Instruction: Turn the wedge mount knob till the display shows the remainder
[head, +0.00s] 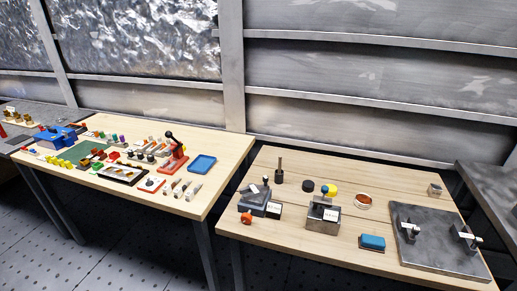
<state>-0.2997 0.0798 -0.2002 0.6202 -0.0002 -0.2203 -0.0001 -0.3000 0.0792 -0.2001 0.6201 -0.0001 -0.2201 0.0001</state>
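On the right wooden table, a dark grey block mount (252,203) stands at the left with an orange-red round knob (247,217) at its front. A small dark box with a pale face (273,209) sits just right of it and looks like a display; its reading is too small to tell. A second grey metal block (322,219) with a pale panel and a blue part on top stands near the table's middle. I cannot tell for sure which one is the wedge mount. Neither of my grippers is in view.
The right table (300,243) also holds a dark upright post (279,171), a black puck (307,186), a yellow round piece (331,190), a copper-coloured ring (363,201), a blue block (372,241) and a dark plate (435,256) with brackets. The left table (210,170) is crowded with small parts.

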